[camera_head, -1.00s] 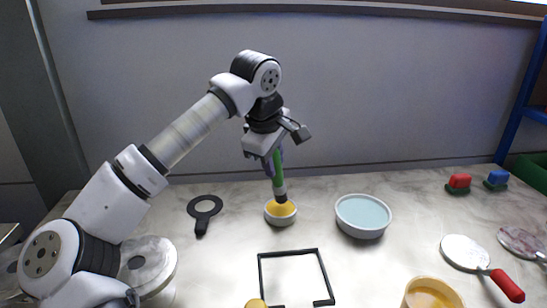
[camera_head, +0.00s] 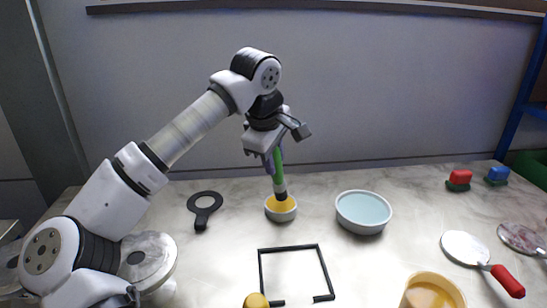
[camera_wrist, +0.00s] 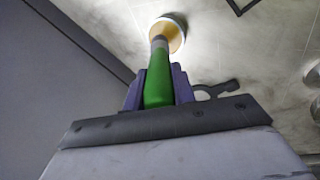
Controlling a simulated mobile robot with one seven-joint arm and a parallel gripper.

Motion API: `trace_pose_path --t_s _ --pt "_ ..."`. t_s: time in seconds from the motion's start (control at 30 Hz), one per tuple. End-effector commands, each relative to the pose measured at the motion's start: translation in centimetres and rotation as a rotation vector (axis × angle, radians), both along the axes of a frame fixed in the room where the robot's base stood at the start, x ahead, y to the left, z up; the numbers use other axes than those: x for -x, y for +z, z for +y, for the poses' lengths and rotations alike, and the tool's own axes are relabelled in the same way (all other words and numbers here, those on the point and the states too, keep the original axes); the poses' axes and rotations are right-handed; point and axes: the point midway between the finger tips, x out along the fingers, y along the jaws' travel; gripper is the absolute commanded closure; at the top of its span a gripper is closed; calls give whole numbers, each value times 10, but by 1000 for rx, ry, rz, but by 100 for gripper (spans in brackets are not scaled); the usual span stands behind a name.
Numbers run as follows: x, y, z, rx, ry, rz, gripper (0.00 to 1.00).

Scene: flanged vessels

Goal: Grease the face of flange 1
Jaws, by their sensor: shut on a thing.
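My gripper (camera_head: 277,160) is shut on the green handle of a brush (camera_head: 278,168), which points down. The brush's dark lower end is at a small white pot (camera_head: 281,215) with yellow content, likely grease. I cannot tell how deep the tip sits. In the wrist view, the purple fingers (camera_wrist: 158,88) clasp the green handle (camera_wrist: 158,75), and the pot (camera_wrist: 171,28) lies beyond its end. A grey round flanged vessel (camera_head: 152,262) stands at the left, partly behind my arm. Another grey disc (camera_head: 10,270) shows at the left edge. I see no number on either.
A black ring-ended tool (camera_head: 204,207) lies left of the pot, and a pale blue bowl (camera_head: 363,212) stands right.

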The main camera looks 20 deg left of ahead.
Motion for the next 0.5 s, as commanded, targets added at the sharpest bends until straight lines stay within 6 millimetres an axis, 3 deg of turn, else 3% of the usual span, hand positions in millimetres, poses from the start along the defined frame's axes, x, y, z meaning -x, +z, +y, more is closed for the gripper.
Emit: trace_pose_path --t_s 0.5 --pt "0 -7 0 0 0 0 97"
